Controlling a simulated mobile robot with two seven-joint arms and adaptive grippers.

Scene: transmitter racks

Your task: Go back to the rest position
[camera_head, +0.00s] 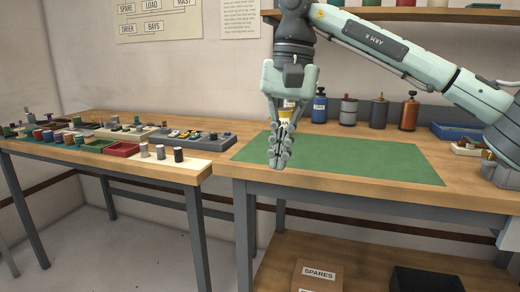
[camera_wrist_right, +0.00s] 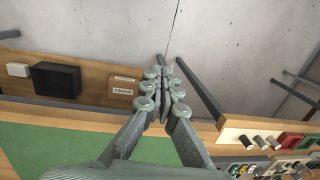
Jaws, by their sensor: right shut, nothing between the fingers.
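My right gripper (camera_head: 279,160) hangs fingers down in the head view, in front of the near left part of the green mat (camera_head: 360,160). Its fingers are shut with nothing between them. In the wrist view the right gripper (camera_wrist_right: 162,90) shows its closed fingertips over the bench's front edge, with floor beyond. The right arm reaches in from the right side of the head view. My left gripper is not in view.
Several bottles, one blue (camera_head: 319,106), stand behind the mat. A blue tray (camera_head: 460,132) is at the right. The left table (camera_head: 90,160) holds many small parts and a red tray (camera_head: 121,149). A SPARES box (camera_head: 318,276) and black bin (camera_head: 425,280) are below.

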